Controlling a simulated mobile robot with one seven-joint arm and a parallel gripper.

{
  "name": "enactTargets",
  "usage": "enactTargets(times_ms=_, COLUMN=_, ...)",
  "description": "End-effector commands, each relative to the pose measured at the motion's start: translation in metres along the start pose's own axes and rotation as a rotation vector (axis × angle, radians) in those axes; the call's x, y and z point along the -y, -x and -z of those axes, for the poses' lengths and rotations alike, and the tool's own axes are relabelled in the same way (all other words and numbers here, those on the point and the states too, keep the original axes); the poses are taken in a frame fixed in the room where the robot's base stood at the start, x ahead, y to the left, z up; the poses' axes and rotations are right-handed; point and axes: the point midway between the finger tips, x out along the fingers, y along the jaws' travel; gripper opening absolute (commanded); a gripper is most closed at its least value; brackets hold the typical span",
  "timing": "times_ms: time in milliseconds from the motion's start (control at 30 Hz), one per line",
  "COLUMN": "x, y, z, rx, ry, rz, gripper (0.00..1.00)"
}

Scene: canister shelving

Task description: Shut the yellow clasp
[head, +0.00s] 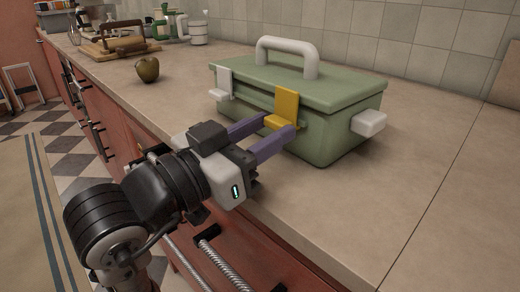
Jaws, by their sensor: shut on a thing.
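A green box (330,140) with a lid (335,86) and a white arched handle (287,48) stands on the counter. The yellow clasp (286,100) hangs on the box's front side, toward the right, with its lower end sticking outward from the wall. A white clasp (224,80) is on the same side, to the left. My gripper (279,131) is at the yellow clasp, its two purple fingers on either side of the clasp's lower end and shut on it. The nearer finger hides part of the box wall.
A white side knob (369,123) sticks out at the box's right end. A green-brown apple (147,69) sits on the counter (440,180) to the left. A wooden board (118,46), bottles and a dispenser (197,29) stand farther back. The counter to the right is clear.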

Motion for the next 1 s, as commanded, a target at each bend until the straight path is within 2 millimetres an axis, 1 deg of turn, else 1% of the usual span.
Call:
enactTargets(times_ms=33, x=-0.0003, y=-0.0006, z=-0.0033, rx=-0.010, ry=0.001, rz=-0.001, gripper=0.13)
enactTargets(times_ms=567, x=-0.0003, y=-0.0016, z=-0.0007, rx=-0.034, ry=0.000, rz=-0.001, gripper=0.13)
enactTargets(times_ms=600, x=-0.0003, y=-0.0016, z=-0.0008, rx=-0.033, ry=0.000, rz=-0.001, gripper=0.40)
enactTargets(times_ms=733, x=-0.0003, y=-0.0016, z=-0.0009, rx=-0.033, ry=0.000, rz=0.000, gripper=0.57)
enactTargets(times_ms=767, x=-0.0003, y=-0.0016, z=-0.0010, rx=-0.033, ry=0.000, rz=0.000, gripper=0.58)
enactTargets(times_ms=1000, x=-0.0002, y=-0.0015, z=-0.0012, rx=-0.032, ry=0.000, rz=0.000, gripper=0.58)
